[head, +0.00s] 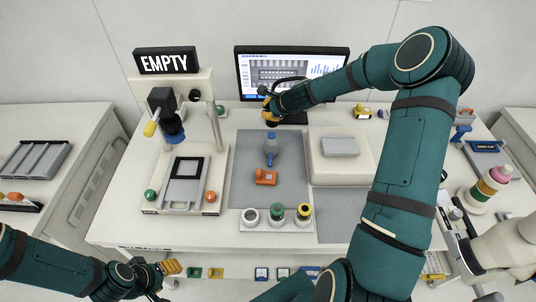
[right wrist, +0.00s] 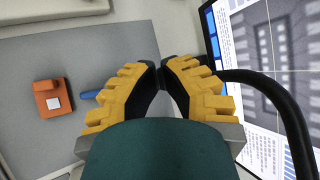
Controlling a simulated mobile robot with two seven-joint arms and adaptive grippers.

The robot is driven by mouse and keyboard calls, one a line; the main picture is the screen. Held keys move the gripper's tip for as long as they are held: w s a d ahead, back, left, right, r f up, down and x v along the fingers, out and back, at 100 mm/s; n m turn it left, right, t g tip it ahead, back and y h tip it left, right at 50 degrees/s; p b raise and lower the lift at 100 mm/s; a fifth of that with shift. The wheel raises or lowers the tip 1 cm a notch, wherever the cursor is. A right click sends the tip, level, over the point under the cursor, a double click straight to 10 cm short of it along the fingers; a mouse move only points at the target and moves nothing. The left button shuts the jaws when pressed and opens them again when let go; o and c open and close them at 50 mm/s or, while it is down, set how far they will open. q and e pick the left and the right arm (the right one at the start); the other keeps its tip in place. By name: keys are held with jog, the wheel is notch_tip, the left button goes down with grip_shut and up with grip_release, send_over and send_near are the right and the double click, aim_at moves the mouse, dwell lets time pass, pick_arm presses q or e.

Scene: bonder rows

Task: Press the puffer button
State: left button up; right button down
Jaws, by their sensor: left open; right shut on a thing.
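A grey-blue bottle (head: 271,146) with a blue tip is on the grey mat; in the right wrist view only its blue tip (right wrist: 90,95) shows. An orange block with a raised part (head: 266,178) sits just in front of it and shows a pale square in the right wrist view (right wrist: 53,100). I cannot tell which carries the puffer button. My right gripper (head: 270,118) is shut just behind the bottle; its fingers (right wrist: 163,82) hide what they hold. My left gripper (head: 170,268) is open, low at the front left, in front of the table edge.
A bench machine (head: 185,188) with a green (head: 150,195) and an orange knob (head: 210,196) stands left under an EMPTY sign (head: 166,61). A monitor (head: 320,70) is behind. Several pots (head: 277,215) stand in front. My right arm crosses over the right side.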

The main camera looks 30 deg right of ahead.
jog(key=w+a+r+n+g+y, duration=0.1)
jog(key=w+a+n+g+y, duration=0.1)
jog(key=a+n, duration=0.35)
notch_tip(320, 180, up, 5)
jog(key=n+g+h, duration=0.5)
jog(key=n+g, duration=0.2)
jog(key=n, duration=0.5)
send_over(273, 133)
jog(key=a, duration=0.1)
jog(key=shift+b, duration=0.4)
jog(key=shift+a+f, duration=0.1)
jog(key=f, duration=0.9)
jog(key=d+f, duration=0.1)
jog(key=f, duration=0.4)
